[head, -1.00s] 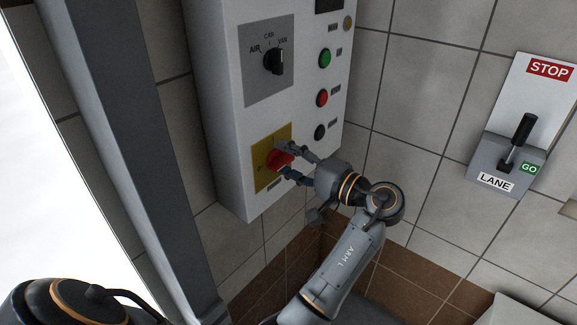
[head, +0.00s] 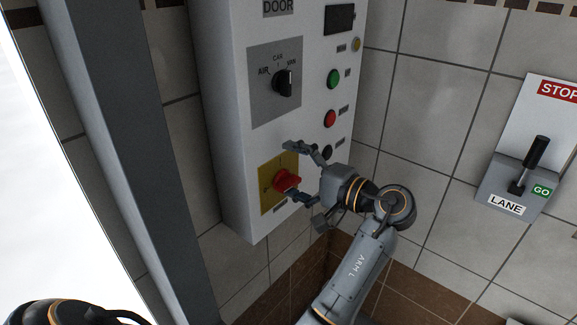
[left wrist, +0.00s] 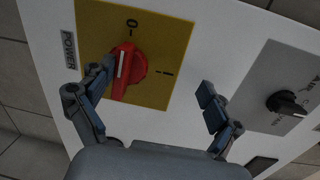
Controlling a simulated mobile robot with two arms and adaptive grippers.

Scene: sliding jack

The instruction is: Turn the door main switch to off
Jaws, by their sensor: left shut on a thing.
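The main switch is a red knob (head: 286,181) on a yellow plate (head: 268,196) low on the grey DOOR panel. In the left wrist view the red knob (left wrist: 133,73) has a white line that points roughly toward the 0 mark; an I mark sits to its right. My left gripper (head: 298,172) is at the knob, one finger above and one below. In the left wrist view, one finger of the gripper (left wrist: 155,88) lies against the knob; the other stands apart, with a visible gap. My right gripper is not in view.
A black AIR/CAR/VAN selector (head: 284,84) sits above the yellow plate. Green (head: 334,78), red (head: 330,118) and black (head: 327,152) buttons run along the panel's right side. A LANE lever (head: 531,163) is on the right wall. A grey post (head: 130,150) stands at left.

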